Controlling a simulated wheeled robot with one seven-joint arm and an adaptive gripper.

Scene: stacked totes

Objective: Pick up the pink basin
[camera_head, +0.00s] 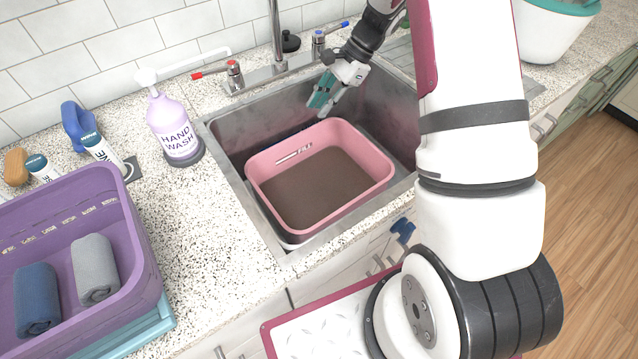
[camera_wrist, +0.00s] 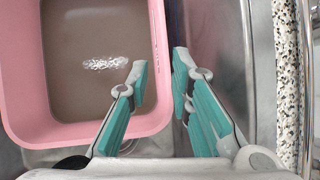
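The pink basin (camera_head: 262,190) sits in the metal sink with murky brown water in it. My gripper (camera_head: 322,104) is by the basin's back edge, seemingly a little above the rim. In the wrist view, my gripper (camera_wrist: 160,66) is open with teal finger pads. The left fingertip overlaps the inside of the basin (camera_wrist: 75,132) and the right one is outside its wall, so the rim runs between them in this view. I see no clear contact. The depth of the fingers relative to the rim is hard to tell.
The sink (camera_head: 230,150) walls surround the basin closely. A faucet (camera_head: 277,40) stands behind it. A hand wash bottle (camera_head: 172,125) is left of the sink. A purple tote (camera_head: 130,235) with rolled towels stands front left. A white bowl (camera_head: 552,35) is at back right.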

